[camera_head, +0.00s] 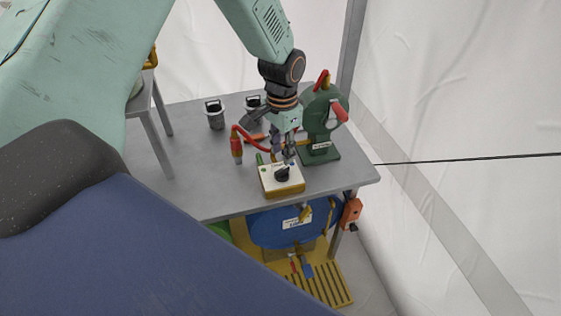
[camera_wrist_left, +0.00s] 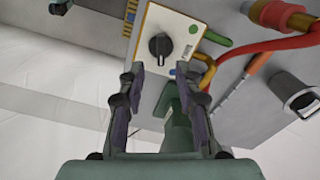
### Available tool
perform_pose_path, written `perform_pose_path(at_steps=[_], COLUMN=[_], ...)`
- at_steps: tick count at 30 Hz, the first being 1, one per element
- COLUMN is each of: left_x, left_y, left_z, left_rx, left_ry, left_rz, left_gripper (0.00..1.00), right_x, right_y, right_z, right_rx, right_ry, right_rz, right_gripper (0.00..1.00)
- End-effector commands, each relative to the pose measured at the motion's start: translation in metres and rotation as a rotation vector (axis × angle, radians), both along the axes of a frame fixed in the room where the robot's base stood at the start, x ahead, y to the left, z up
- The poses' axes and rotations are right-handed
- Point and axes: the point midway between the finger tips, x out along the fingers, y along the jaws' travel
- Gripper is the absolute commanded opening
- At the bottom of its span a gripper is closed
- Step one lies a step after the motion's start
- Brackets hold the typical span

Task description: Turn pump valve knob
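The pump valve knob (camera_head: 282,173) is a black dial on top of a small white and yellow box (camera_head: 268,184) near the front edge of the grey table. In the left wrist view the knob (camera_wrist_left: 160,46) lies just beyond my fingertips, between their lines. My left gripper (camera_head: 284,155) hangs just above and behind the box. In the left wrist view its two fingers (camera_wrist_left: 162,78) stand apart with nothing between them. Whether a fingertip touches the box cannot be told. My right gripper is not in view.
A green machine with a red handle (camera_head: 320,125) stands close to the right of my gripper. A red hose fitting (camera_head: 236,148) is to the left. Black cups (camera_head: 214,115) stand farther back. A blue tank (camera_head: 275,228) sits under the table (camera_head: 190,185).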

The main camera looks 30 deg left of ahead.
Motion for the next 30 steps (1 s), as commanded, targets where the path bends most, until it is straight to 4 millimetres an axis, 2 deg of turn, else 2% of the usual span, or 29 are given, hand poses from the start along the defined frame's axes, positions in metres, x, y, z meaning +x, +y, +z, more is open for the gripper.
perform_pose_path(at_steps=[2, 5, 15, 19, 30], left_x=[0.003, 0.002, -0.001, 0.000, 0.002], left_y=[0.005, 0.007, 0.009, 0.008, 0.007], left_z=[0.008, 0.003, -0.049, -0.062, -0.068], left_rx=[0.006, 0.007, 0.007, 0.007, 0.006], left_ry=[0.001, 0.005, 0.006, 0.004, 0.003], left_rz=[-0.007, -0.010, -0.010, -0.010, -0.009], left_gripper=[0.34, 0.34, 0.34, 0.34, 0.34], right_x=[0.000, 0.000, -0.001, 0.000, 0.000], right_y=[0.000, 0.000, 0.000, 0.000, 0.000], right_z=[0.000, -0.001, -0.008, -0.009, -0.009], right_rx=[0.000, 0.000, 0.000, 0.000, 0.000], right_ry=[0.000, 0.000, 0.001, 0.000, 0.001], right_rz=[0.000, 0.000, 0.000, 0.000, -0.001], right_gripper=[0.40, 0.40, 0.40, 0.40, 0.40])
